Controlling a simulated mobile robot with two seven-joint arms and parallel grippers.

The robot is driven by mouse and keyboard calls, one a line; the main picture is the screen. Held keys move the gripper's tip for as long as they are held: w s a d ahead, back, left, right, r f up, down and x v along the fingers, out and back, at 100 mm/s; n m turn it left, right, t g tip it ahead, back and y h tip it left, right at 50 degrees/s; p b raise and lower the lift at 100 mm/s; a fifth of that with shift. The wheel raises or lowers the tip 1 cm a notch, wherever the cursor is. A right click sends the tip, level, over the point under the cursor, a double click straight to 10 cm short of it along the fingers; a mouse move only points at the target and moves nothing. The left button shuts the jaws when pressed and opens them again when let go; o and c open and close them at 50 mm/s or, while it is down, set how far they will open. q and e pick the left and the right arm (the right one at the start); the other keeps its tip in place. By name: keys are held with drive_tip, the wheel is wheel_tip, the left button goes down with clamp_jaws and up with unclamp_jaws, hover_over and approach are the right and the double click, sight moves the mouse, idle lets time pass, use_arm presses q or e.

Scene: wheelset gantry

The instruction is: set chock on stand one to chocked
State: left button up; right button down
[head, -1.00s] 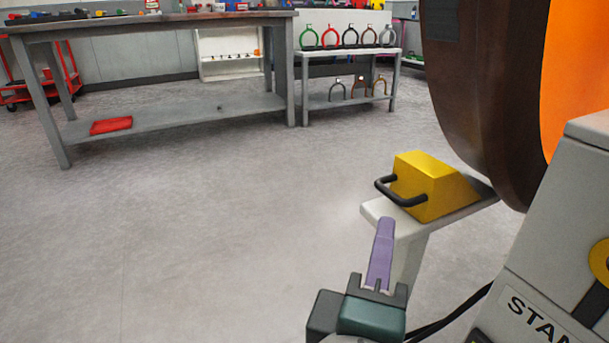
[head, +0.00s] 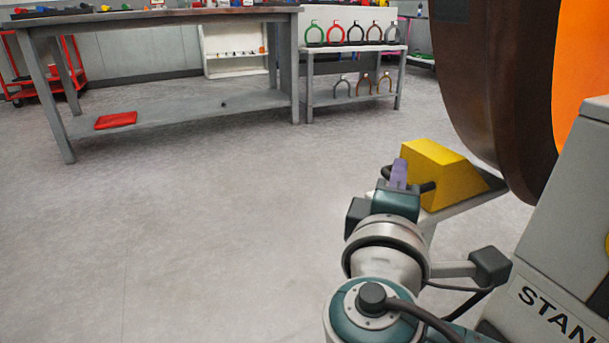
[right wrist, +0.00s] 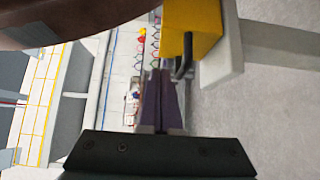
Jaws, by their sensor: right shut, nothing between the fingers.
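The yellow chock (head: 443,175) sits on a light shelf (head: 480,198) that sticks out from the stand (head: 565,215). Its black handle (head: 428,187) faces my right arm. My right gripper (head: 400,167) is shut and empty, its purple fingers right at the handle and hiding part of it. In the right wrist view the shut fingers (right wrist: 161,85) are just left of the handle (right wrist: 186,58) and the chock (right wrist: 197,25). I cannot tell whether they touch the handle. My left gripper is not in view.
A large brown wheel (head: 490,90) with an orange face stands just behind the chock. A workbench (head: 180,105) and a small rack (head: 352,101) with coloured hoops are at the back. The floor (head: 200,230) to the left is clear.

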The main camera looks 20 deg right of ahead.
sight(439, 166)
drive_tip(key=d, duration=0.4)
drive_tip(key=shift+w, duration=0.1)
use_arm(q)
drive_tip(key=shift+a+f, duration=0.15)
use_arm(e)
drive_tip(key=shift+w+d, duration=0.15)
drive_tip(key=shift+d, duration=1.6)
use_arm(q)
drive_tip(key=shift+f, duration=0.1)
use_arm(e)
drive_tip(key=shift+w+a, duration=0.1)
